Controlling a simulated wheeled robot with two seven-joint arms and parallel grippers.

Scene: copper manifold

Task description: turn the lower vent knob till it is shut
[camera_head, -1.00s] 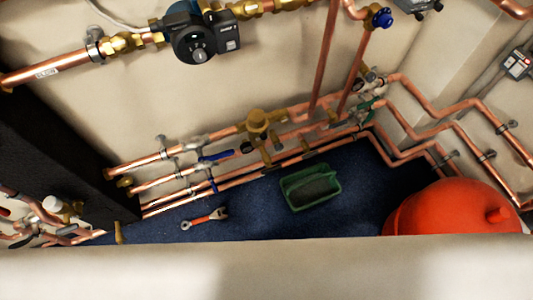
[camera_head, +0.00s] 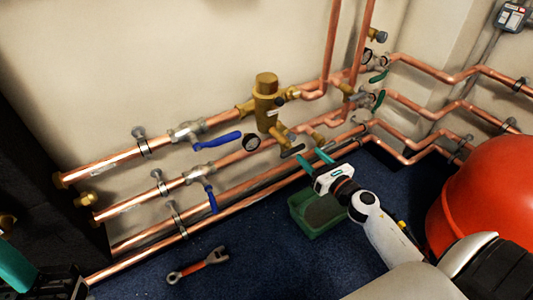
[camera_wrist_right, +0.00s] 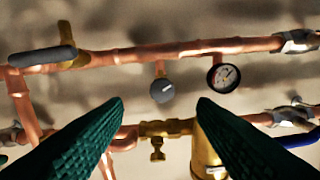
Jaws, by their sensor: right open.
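The lower vent knob appears to be the round grey knob (camera_wrist_right: 162,90) with a pale mark, hanging from a copper pipe in the right wrist view. In the head view it seems to be the small dark piece (camera_head: 292,151) just past my right fingertips. My right gripper (camera_head: 314,161) is open, its teal fingers pointing at the lower pipes. In the wrist view the knob lies between the two fingertips (camera_wrist_right: 160,101), with a gap on each side; contact does not show. Part of my left gripper (camera_head: 15,266) shows at the lower left edge; its fingertips cannot be made out.
A pressure gauge (camera_wrist_right: 223,76) sits close beside the knob. A brass valve body (camera_head: 266,105) and blue levers (camera_head: 218,140) are on the pipes. A green tray (camera_head: 312,232), a wrench (camera_head: 198,265) and a red tank (camera_head: 485,195) stand or lie around the blue floor.

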